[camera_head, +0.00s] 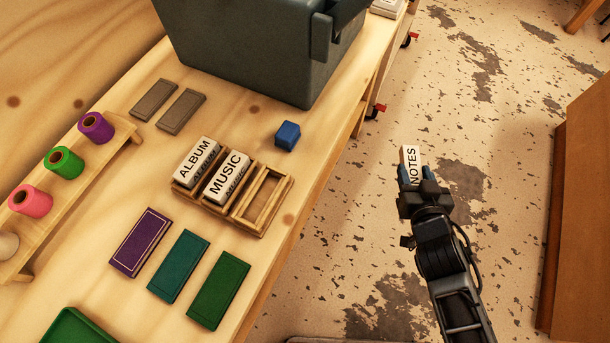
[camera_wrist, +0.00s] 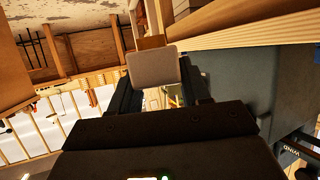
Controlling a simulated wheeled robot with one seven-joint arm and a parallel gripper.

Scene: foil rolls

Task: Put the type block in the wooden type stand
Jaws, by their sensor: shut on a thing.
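The type block (camera_head: 411,162) is white, marked NOTES, with a tan edge. My gripper (camera_head: 410,178) is shut on it and holds it out over the floor, to the right of the table. In the wrist view the block (camera_wrist: 153,68) shows as a pale face between the fingers (camera_wrist: 155,90). The wooden type stand (camera_head: 237,222) lies on the table, to the left of my gripper and apart from it. Its left slot holds the ALBUM block (camera_head: 195,158) and its middle slot holds the MUSIC block (camera_head: 227,176). Its right slot (camera_head: 262,197) is empty.
A blue cube (camera_head: 287,135) sits just behind the stand. A large grey machine (camera_head: 255,50) stands at the back of the table. Purple, teal and green flat blocks (camera_head: 179,266) lie in front of the stand. A spool rack (camera_head: 90,165) is at left. A brown cabinet (camera_head: 580,210) stands at right.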

